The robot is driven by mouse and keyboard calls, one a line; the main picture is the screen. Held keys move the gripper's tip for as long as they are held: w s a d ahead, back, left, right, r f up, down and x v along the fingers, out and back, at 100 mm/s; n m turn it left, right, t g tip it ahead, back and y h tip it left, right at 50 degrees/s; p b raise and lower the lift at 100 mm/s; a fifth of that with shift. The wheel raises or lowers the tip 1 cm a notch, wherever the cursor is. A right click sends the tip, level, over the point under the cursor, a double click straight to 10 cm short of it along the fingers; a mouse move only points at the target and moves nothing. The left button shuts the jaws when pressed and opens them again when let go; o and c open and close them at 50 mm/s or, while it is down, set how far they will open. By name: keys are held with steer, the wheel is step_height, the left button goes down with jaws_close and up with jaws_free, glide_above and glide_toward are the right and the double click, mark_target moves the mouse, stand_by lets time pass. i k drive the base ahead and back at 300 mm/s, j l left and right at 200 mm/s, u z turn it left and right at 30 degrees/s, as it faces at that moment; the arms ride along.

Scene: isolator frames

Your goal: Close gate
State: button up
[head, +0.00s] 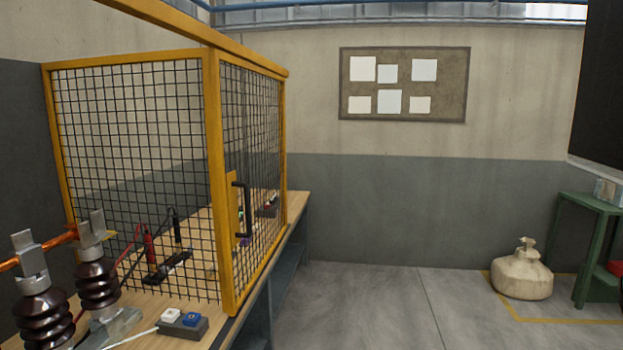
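A yellow-framed mesh gate panel (258,150) with a black handle (242,210) stands along the front edge of the wooden bench. The handle is on a yellow plate near the panel's left end. A second yellow-framed mesh panel (135,170) meets it at a corner and runs back across the bench. A yellow overhead rail (190,22) extends past that corner toward the upper left. Below this nearer stretch of rail, the front of the bench shows no mesh. My gripper is not in view, and nothing touches the handle.
Brown ribbed insulators (97,285) with a copper bar stand at the near left. A grey switch box (182,325) lies near the bench edge (218,333). Floor to the right is open. A beige sack (522,272) and green stand (590,245) are farther right.

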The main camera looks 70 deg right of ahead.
mark_target(228, 185)
steer(key=z, duration=1.25)
steer(key=i+l, duration=0.2)
